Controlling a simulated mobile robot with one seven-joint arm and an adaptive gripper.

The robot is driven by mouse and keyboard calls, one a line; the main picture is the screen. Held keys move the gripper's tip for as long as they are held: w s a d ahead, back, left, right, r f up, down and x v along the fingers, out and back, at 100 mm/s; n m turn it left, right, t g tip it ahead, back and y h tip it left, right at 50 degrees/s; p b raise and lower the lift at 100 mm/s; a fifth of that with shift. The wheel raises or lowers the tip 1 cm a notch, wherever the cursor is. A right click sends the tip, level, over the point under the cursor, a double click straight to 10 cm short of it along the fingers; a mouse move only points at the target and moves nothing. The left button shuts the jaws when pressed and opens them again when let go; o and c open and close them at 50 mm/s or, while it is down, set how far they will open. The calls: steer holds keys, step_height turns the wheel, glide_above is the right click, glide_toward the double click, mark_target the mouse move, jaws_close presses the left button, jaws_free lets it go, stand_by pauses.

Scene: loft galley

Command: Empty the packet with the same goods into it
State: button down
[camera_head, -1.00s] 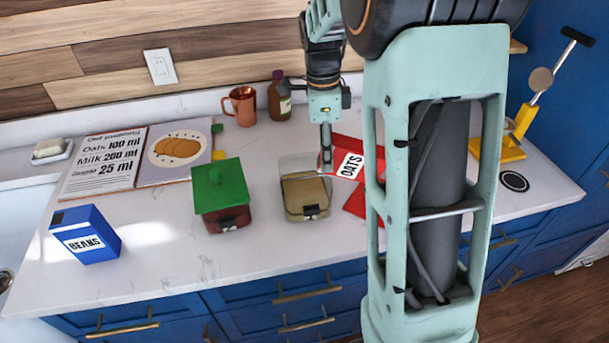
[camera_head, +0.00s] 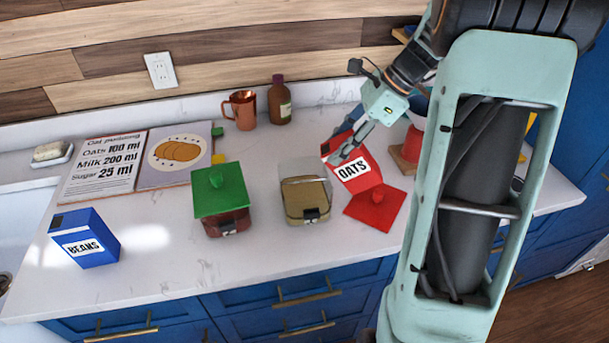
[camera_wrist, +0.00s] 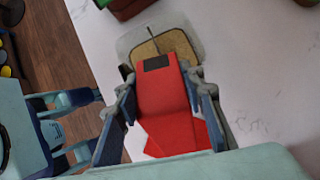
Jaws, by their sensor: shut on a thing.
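My gripper (camera_head: 350,148) is shut on the red OATS packet (camera_head: 365,175), which leans with its dark-patched end toward the upper left. In the wrist view the packet (camera_wrist: 162,95) lies between both fingers, dark patch toward the tan container. I cannot tell whether it touches the counter. The tan container (camera_head: 308,213) stands left of the packet, a clear sheet-like lid (camera_head: 303,166) raised at its back. A dark red container (camera_head: 228,222) with a green lid (camera_head: 220,192) stands further left. A blue BEANS packet (camera_head: 86,238) stands upright at far left.
A red square lid with a knob (camera_head: 376,212) lies in front of the OATS packet. An open recipe book (camera_head: 140,160), copper mug (camera_head: 243,108) and brown bottle (camera_head: 280,104) are at the back. The front centre of the counter is clear.

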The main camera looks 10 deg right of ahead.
mark_target(360, 143)
steer(key=shift+s+d+f+y, duration=0.2)
steer(key=shift+d+f+y, duration=0.4)
steer(key=shift+d, duration=0.15)
steer(key=d+r+y+p, duration=0.1)
steer(key=d+r+t+y+p, duration=0.1)
steer(key=d+y, duration=0.1)
steer(key=shift+s, duration=0.35)
steer(key=shift+s+d+r+t+y+p, duration=0.15)
steer(key=shift+d+r+y+p, duration=0.1)
steer(key=shift+d+y, duration=0.3)
steer(key=shift+s+d+r+t+y+p, duration=0.15)
steer(key=shift+d+r+y, duration=0.15)
steer(key=shift+y, duration=0.45)
steer(key=shift+w, duration=0.1)
